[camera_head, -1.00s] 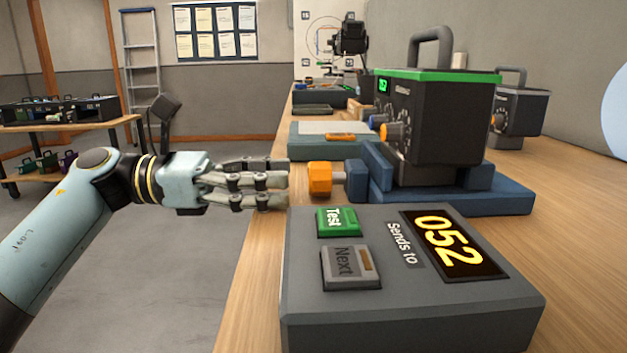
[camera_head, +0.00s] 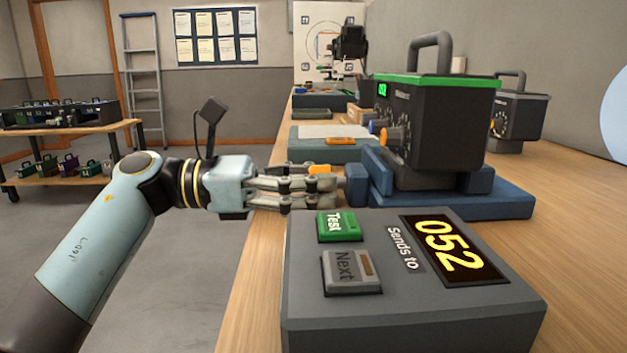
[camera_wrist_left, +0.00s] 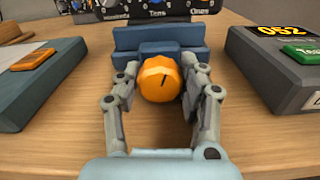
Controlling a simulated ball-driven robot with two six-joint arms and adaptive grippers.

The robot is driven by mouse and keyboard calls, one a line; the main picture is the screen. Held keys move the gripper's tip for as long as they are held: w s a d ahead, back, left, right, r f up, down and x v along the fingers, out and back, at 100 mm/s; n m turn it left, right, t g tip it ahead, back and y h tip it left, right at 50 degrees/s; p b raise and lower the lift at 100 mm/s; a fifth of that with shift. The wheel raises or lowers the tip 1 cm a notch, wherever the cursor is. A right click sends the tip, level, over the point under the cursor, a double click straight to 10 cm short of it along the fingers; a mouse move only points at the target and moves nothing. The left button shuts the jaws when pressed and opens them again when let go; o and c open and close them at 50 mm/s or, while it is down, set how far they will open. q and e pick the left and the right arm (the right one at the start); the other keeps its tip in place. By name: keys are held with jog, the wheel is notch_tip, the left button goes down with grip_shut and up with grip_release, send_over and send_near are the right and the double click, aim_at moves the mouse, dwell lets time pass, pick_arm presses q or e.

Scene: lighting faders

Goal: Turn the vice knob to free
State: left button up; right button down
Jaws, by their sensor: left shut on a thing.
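In the head view only the top of the knob (camera_head: 319,169) shows; my fingers hide the rest. My left gripper (camera_head: 325,185) is shut on the knob, one finger on each side, as the left wrist view (camera_wrist_left: 160,85) also shows. The blue vice (camera_head: 430,200) holds a dark fader box (camera_head: 440,125) with a green top edge and handle. My right gripper is in neither view now.
A grey console (camera_head: 400,310) with a green Test button, a grey Next button and a display reading 052 stands nearest. A grey-green case (camera_head: 310,150) with an orange tab lies beyond the vice. Another dark box (camera_head: 520,115) stands behind at right.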

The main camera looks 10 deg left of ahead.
pick_arm(q)
jog(key=shift+r+n+p, duration=0.25)
jog(key=shift+n+p, duration=0.55)
jog(key=shift+n, duration=0.4)
jog(key=shift+n+p, duration=0.3)
jog(key=shift+n, duration=0.3)
jog(key=shift+f+n, duration=0.1)
jog(key=shift+n, duration=0.2)
jog(key=shift+f, duration=0.1)
jog(key=o, duration=0.9)
jog(key=shift+w, duration=0.1)
jog(key=shift+a, duration=0.1)
jog(key=a, duration=0.4)
jog(key=s+a, duration=0.1)
jog(key=a, duration=0.2)
jog(key=s+a, duration=0.1)
jog(key=a, duration=0.3)
jog(key=shift+s+a, duration=0.2)
jog(key=shift+a, duration=0.15)
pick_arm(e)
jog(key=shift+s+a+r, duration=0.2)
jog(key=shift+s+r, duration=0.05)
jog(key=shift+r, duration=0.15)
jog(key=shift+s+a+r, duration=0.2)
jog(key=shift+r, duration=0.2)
